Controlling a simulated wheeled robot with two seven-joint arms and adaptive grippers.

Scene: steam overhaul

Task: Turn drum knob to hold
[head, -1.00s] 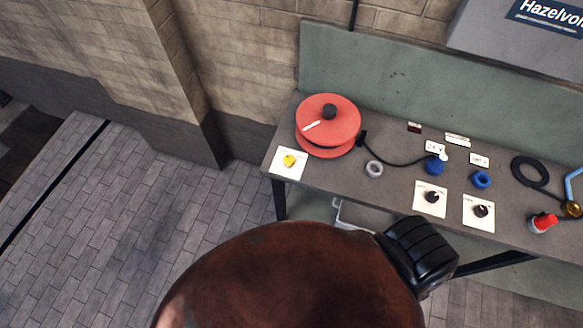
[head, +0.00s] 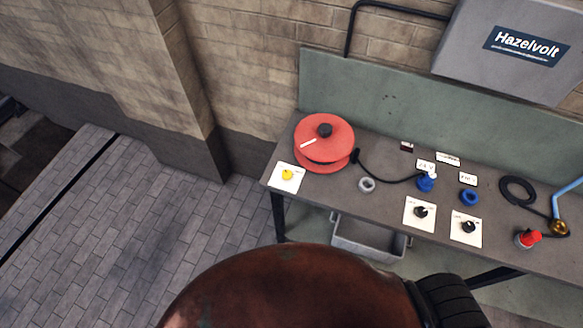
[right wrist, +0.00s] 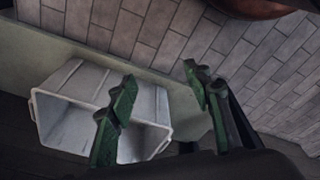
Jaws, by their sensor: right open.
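A red cable drum (head: 312,150) with a black hub lies at the left end of the bench. A yellow knob (head: 287,174) on a white plate is in front of it. Two black knobs, a left one (head: 421,211) and a right one (head: 468,227), sit on white plates at the bench's front edge. Their lettering is too small to read, so I cannot tell which is the drum knob. My right gripper (right wrist: 157,82) is open and empty in the right wrist view, with a grey bin (right wrist: 70,115) behind its fingers. My left gripper is not in view.
A large rusty brown rounded body (head: 290,285) fills the lower foreground. The bench (head: 330,192) also holds blue fittings, a grey ring (head: 366,185), a black coil (head: 518,190) and a red-capped piece (head: 528,238). The paved floor (head: 150,230) at left is clear.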

